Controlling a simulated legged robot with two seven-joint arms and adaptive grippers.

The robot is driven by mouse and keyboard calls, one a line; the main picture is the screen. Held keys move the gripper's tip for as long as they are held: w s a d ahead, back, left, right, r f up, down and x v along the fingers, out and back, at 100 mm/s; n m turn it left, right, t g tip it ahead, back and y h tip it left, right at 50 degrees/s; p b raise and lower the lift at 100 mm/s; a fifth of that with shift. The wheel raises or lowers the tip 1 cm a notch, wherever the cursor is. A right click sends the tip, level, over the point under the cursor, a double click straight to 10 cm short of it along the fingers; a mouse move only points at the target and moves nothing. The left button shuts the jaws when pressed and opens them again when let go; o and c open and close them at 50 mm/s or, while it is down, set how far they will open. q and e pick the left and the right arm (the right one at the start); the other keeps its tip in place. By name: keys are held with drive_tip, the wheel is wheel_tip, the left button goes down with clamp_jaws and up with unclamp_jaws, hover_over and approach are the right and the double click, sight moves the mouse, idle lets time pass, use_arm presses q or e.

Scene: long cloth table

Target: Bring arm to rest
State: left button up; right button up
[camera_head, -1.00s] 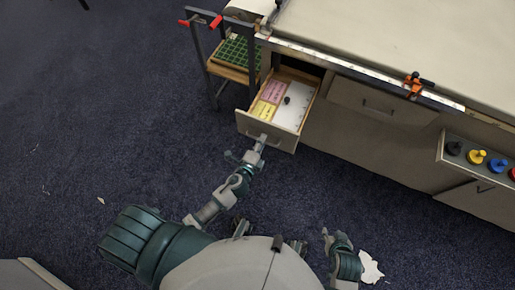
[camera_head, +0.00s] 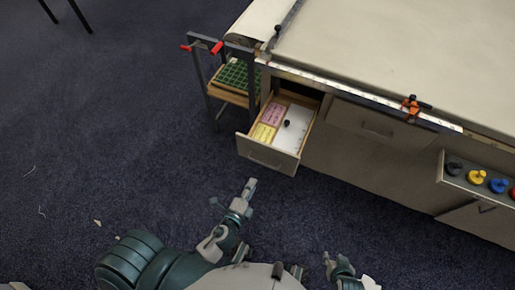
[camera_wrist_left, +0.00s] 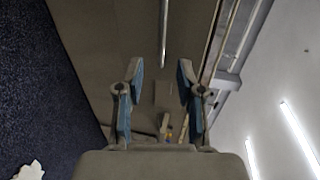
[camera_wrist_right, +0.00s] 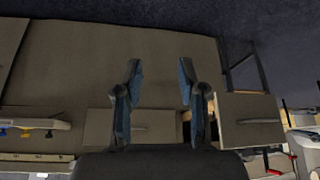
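My left gripper (camera_head: 234,191) is over the dark carpet in front of the open drawer (camera_head: 268,154), clear of its handle. In the left wrist view its two fingers (camera_wrist_left: 160,92) stand apart with nothing between them. My right gripper (camera_head: 335,259) is low at the bottom of the head view, right of my body. In the right wrist view its fingers (camera_wrist_right: 158,92) are apart and empty. The drawer holds pink and yellow pieces, a white area and a small black knob (camera_head: 286,123).
The long table (camera_head: 400,45) and its cabinet fronts fill the upper right. An orange clamp (camera_head: 411,104) sits on its edge. A side rack holds a green grid (camera_head: 237,75). A shelf with coloured knobs (camera_head: 477,177) is at right. The carpet (camera_head: 120,130) at left is open floor.

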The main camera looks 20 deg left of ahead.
use_arm(q)
drive_tip(key=s+a+f+n+g+y+p, duration=0.1)
drive_tip(key=s+a+f+n+g+p, duration=0.35)
drive_tip(key=f, duration=0.45)
drive_tip(key=s+a+f+n+g+y+p, duration=0.1)
drive_tip(key=s+f+n+g+p, duration=0.2)
drive_tip(key=s+f+n+g, duration=0.35)
drive_tip(key=s+f+n+g+h+p, duration=0.1)
drive_tip(key=s+f+n+g, duration=0.2)
drive_tip(key=s+f+n, duration=0.2)
drive_tip(key=s+f, duration=0.3)
drive_tip(key=s, duration=0.2)
drive_tip(key=shift+d+f+h+p, duration=0.25)
drive_tip(key=shift+h+p, duration=0.05)
drive_tip(key=shift+p, duration=0.1)
use_arm(e)
drive_tip(key=s+d+f+g, duration=0.1)
drive_tip(key=s+f, duration=0.3)
drive_tip(key=f, duration=0.6)
drive_tip(key=s+d+f+g, duration=0.1)
drive_tip(key=s+f+g, duration=0.2)
drive_tip(key=f, duration=0.7)
drive_tip(key=shift+s+f+h, duration=0.3)
drive_tip(key=shift+s+h, duration=0.1)
drive_tip(key=shift+s, duration=0.7)
use_arm(q)
drive_tip(key=shift+a, duration=0.15)
use_arm(e)
drive_tip(key=shift+d, duration=0.1)
